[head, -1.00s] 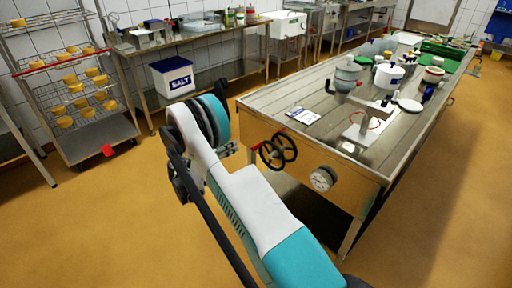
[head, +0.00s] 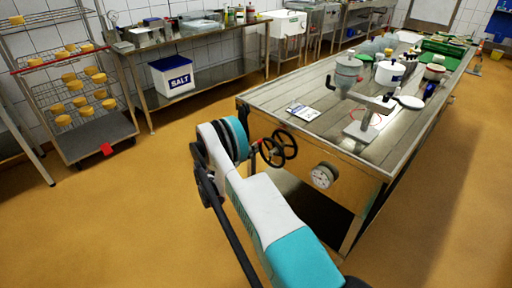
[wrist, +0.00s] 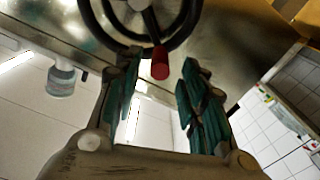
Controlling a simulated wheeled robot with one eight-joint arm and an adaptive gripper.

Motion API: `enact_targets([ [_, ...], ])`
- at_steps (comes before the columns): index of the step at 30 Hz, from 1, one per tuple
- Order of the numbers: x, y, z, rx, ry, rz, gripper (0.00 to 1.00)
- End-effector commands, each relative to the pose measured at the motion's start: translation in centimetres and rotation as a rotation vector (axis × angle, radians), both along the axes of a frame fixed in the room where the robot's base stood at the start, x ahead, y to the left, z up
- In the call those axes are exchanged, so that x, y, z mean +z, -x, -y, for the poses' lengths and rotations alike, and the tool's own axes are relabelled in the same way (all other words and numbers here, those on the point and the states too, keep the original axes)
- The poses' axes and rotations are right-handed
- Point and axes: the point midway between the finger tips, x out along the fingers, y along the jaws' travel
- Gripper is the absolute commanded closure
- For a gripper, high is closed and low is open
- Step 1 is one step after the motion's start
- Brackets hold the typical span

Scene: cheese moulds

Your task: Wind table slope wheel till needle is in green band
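The dark slope wheel (head: 280,149) is on the near end panel of the long steel table (head: 268,97). A round white gauge (head: 323,176) sits to its right on the same panel; its needle and green band are too small to read. In the wrist view the wheel's black rim (wrist: 120,32) fills the top, with a red handle (wrist: 160,68) sticking out from it. My gripper (wrist: 160,62) is open, with its two green-padded fingers on either side of the red handle, apart from it. In the head view my arm hides most of the gripper.
The table top holds a mould press (head: 362,120), a white card (head: 304,111), pots and green trays. A salt box (head: 172,75) stands on the shelf of the back bench. A cheese rack (head: 75,85) is at left. The floor around my arm is clear.

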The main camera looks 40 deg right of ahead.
Motion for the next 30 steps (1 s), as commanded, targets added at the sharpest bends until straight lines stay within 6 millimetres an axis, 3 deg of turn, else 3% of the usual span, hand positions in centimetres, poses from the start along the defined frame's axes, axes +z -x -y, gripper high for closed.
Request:
enact_targets([
  [3,-0.2,-0.1,2.2,-0.002,0.000,0.000,0.62],
  [9,-0.1,-0.3,4.3,-0.001,-0.001,0.000,0.62],
  [21,0.0,-0.4,4.9,0.001,0.000,0.000,0.62],
  [26,0.0,-0.4,4.9,0.001,0.000,0.000,0.98],
  [30,0.0,-0.4,4.8,0.001,0.000,0.000,1.00],
])
